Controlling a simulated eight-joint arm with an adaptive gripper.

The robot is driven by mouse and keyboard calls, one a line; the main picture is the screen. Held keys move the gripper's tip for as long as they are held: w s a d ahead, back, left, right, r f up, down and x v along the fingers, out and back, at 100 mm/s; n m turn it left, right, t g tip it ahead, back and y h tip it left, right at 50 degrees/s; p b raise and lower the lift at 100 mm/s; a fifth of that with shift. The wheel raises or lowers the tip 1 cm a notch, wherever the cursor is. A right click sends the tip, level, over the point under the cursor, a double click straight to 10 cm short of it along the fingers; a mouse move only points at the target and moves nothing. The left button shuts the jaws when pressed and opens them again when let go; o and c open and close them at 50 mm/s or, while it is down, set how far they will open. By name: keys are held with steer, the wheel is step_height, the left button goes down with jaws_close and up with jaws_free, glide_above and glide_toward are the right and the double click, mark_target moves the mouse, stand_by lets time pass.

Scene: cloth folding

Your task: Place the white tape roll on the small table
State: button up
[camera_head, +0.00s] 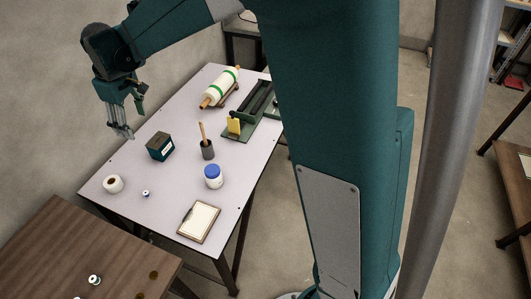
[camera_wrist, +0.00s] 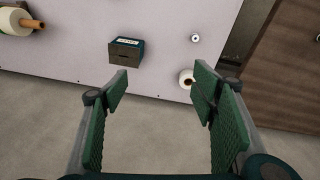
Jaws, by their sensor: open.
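The white tape roll (camera_head: 113,183) lies near the left corner of the pale table (camera_head: 142,208). It also shows in the wrist view (camera_wrist: 187,78), just beyond the tip of the right finger, apart from it and partly covered by it. My gripper (camera_head: 123,134) is open and empty, above and beyond the table's far left edge. In the wrist view its two green fingers (camera_wrist: 160,85) are spread wide with floor between them. A small brown wooden table (camera_head: 62,243) stands at the lower left, in front of the pale table; it also shows at the right of the wrist view (camera_wrist: 285,75).
A dark box (camera_head: 160,147), a brush cup (camera_head: 207,150), a blue-lidded jar (camera_head: 213,177) and a clipboard (camera_head: 199,222) stand on the pale table. A small white spool (camera_head: 145,193) is beside the roll. Another small spool (camera_head: 94,280) sits on the brown table, whose middle is clear.

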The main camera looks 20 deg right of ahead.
steer(key=s+d+r+m+t, duration=0.1)
steer(key=s+d+r+m, duration=0.25)
steer(key=s+d, duration=0.6)
steer(key=s+d+r+m+t, duration=0.15)
steer(key=s+d+r, duration=0.4)
steer(key=d, duration=0.65)
steer(key=s+d+f+m+t, duration=0.1)
steer(key=s+d+f+m, duration=0.1)
steer(key=s+d, duration=0.4)
steer(key=s+d+f+m+t, duration=0.2)
steer(key=s+d, duration=0.5)
steer(key=s, duration=0.6)
steer(key=shift+s+d+f+m+h, duration=0.2)
steer(key=shift+s+f+m+h, duration=0.15)
steer(key=shift+f+m, duration=0.45)
